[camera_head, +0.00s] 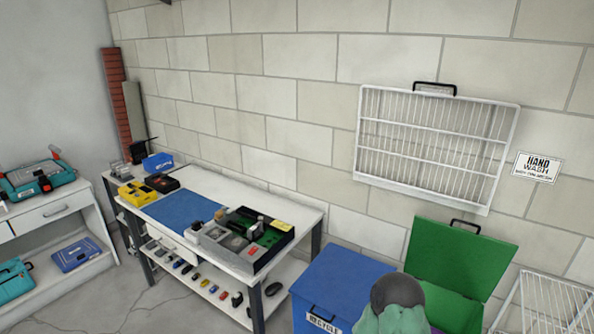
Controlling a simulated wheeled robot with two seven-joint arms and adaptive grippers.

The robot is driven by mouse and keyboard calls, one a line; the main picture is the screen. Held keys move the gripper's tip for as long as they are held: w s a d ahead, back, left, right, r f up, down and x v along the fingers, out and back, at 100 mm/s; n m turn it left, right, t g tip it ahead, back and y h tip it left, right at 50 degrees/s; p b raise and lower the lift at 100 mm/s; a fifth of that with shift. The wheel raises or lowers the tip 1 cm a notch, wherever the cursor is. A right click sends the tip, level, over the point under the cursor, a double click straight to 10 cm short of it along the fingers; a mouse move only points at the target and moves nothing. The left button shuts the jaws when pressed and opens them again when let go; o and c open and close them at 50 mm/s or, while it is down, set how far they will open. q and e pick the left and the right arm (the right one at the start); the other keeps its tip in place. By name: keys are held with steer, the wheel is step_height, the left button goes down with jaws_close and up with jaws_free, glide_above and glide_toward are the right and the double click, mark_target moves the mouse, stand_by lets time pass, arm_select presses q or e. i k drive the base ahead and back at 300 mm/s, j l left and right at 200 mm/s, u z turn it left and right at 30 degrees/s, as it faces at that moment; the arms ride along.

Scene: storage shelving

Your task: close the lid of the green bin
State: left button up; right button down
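The green bin (462,310) stands at the lower right, against the block wall. Its green lid (460,258) is open, raised up and tilted back toward the wall, with a black handle (465,226) at its top edge. Part of the bin's inside shows below the lid. A dark grey rounded shape with a muted green part below it covers the front left of the bin; I cannot tell what it is. The front of the bin is cut off by the picture's bottom edge. Neither of my grippers shows.
A blue recycle bin (342,283) with its lid shut stands just left of the green bin. A white workbench (285,212) with tools is further left. A white wire rack (437,145) hangs above. Another white wire rack (550,300) stands at the right.

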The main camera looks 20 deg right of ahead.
mark_target(470, 265)
steer(key=z, duration=1.8)
steer(key=i+l+z, duration=0.1)
steer(key=i+z, duration=0.55)
steer(key=i+l, duration=0.05)
